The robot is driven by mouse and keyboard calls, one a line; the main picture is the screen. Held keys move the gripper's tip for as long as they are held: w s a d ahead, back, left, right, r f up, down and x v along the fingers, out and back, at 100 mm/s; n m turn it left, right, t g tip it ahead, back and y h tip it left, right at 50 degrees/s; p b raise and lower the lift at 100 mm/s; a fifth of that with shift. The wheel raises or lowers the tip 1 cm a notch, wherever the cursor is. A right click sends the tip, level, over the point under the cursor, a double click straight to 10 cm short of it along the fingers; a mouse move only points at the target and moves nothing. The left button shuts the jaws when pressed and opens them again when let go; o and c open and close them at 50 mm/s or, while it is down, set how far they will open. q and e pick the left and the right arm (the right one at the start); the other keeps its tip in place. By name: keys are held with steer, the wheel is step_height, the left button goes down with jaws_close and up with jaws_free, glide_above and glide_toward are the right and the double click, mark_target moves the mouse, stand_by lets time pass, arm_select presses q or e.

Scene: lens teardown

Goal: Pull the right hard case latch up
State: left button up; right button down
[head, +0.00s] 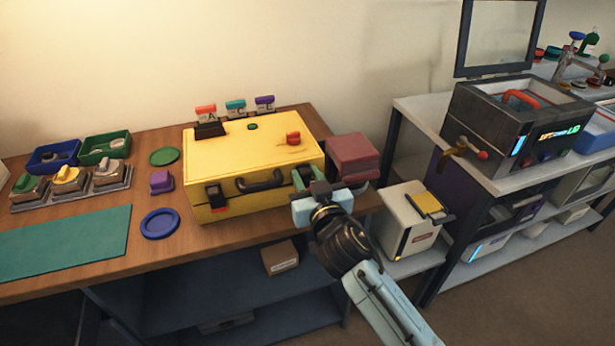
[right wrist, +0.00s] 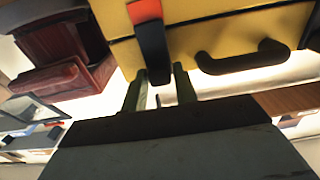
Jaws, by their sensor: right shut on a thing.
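The yellow hard case (head: 240,160) lies closed on the wooden table, with its black handle (head: 262,181) on the front side. The left latch (head: 214,196), black with a red part low down, is on the front to the left of the handle. My right gripper (head: 306,179) is at the front right corner of the case and hides most of the right latch. In the right wrist view the right latch (right wrist: 149,38) is black with an orange-red part. Its black end lies between the two fingers of my right gripper (right wrist: 160,84), which is shut on it. My left gripper is out of view.
Dark red boxes (head: 353,157) stand just right of the case. A purple block (head: 160,181) and a blue ring (head: 160,223) lie to its left. A white box (head: 408,220) stands lower, right of my right arm. The teal mat (head: 65,243) is clear.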

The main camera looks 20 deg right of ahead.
steer(key=c, duration=1.2)
jaws_free()
steer(key=shift+r, duration=0.15)
steer(key=s, duration=1.3)
steer(key=shift+s+d, duration=0.2)
steer(key=shift+d, duration=0.05)
steer(key=s+d+f+n+g, duration=0.1)
steer(key=s+f+g, duration=0.2)
steer(key=f, duration=0.9)
steer(key=s+d+f+n+g, duration=0.1)
steer(key=s+f+g, duration=0.2)
steer(key=f, duration=0.9)
steer(key=s+f+g, duration=0.3)
steer(key=f, duration=1)
steer(key=s+d+f+g, duration=0.2)
steer(key=s+f, duration=0.3)
steer(key=s, duration=0.4)
steer(key=s+d+f+g, duration=0.3)
steer(key=s+d+f, duration=0.2)
steer(key=s, duration=0.4)
steer(key=s+d+f+g+h, duration=0.1)
steer(key=s+d+f+g, duration=0.2)
steer(key=s+f, duration=0.3)
steer(key=s+d, duration=0.1)
steer(key=s, duration=0.3)
steer(key=shift+f, duration=0.4)
